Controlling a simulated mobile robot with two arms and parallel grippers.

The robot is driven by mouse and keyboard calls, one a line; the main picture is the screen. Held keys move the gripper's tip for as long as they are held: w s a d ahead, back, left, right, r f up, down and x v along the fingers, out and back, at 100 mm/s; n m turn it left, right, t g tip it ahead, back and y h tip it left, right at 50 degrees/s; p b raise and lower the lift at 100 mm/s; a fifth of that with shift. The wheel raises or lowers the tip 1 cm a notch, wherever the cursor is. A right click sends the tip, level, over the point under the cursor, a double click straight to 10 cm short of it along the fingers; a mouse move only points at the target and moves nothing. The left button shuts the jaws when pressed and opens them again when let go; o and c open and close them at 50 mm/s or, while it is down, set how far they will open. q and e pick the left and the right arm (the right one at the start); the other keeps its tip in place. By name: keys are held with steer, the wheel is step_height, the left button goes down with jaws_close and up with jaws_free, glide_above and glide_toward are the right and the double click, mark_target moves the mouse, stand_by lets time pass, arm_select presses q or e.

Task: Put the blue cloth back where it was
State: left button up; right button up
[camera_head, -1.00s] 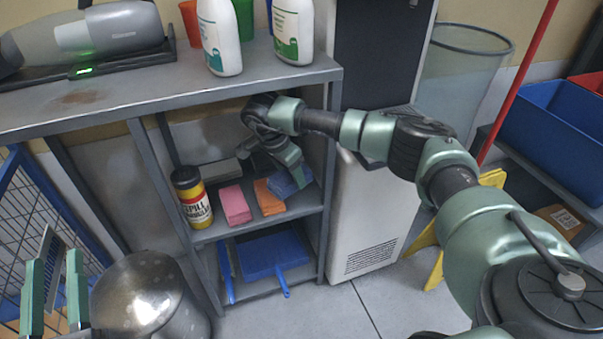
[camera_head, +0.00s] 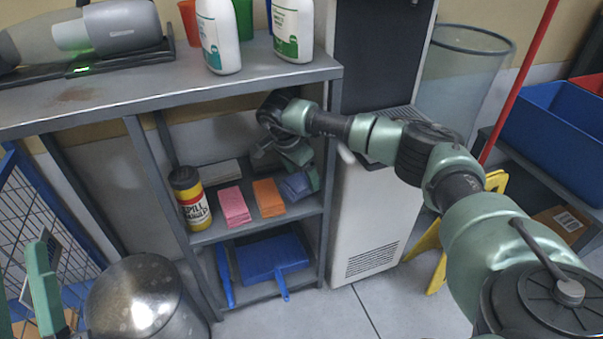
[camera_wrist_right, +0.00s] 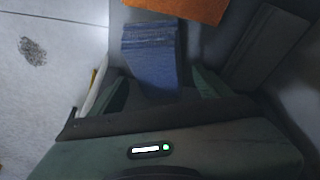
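The blue cloth (camera_head: 296,187) is a folded stack at the right end of the middle shelf (camera_head: 262,224), beside the orange cloth (camera_head: 268,198). My right gripper (camera_head: 297,160) reaches into that shelf bay from the right, above and behind the cloth. The orange cloth (camera_wrist_right: 180,8) shows at the top there. My left gripper (camera_head: 42,290) is only partly in view at the lower left.
A pink cloth (camera_head: 233,206) and a yellow spill bottle (camera_head: 190,198) share the middle shelf. A blue dustpan (camera_head: 272,256) lies below. The shelf's right post (camera_head: 331,160) and a white-and-black unit (camera_head: 372,220) stand close to my right arm. A metal bin (camera_head: 140,300) stands front left.

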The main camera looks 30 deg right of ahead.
steer(key=shift+r, duration=0.3)
steer(key=shift+s+a+r+p, duration=0.1)
steer(key=shift+a+r+p, duration=0.25)
steer(key=shift+a, duration=0.15)
steer(key=shift+a+r+p, duration=0.25)
steer(key=shift+a+p, duration=0.05)
steer(key=shift+a, duration=0.2)
steer(key=a, duration=0.3)
steer(key=s+a+p, duration=0.1)
steer(key=a, duration=0.5)
steer(key=shift+s+a+f+p, duration=0.1)
steer(key=shift+s+a+p, duration=0.2)
arm_select(q)
steer(key=w+f+g+y, duration=0.2)
steer(key=w+f+g, duration=0.2)
steer(key=f+g, duration=0.3)
step_height(320, 180, down, 5)
steer(key=shift+w+a+f+g+y, duration=0.2)
steer(key=shift+w+g+y, duration=0.1)
steer(key=shift+g+y, duration=0.1)
arm_select(e)
steer(key=shift+s+a, duration=0.1)
steer(key=shift+a, duration=0.25)
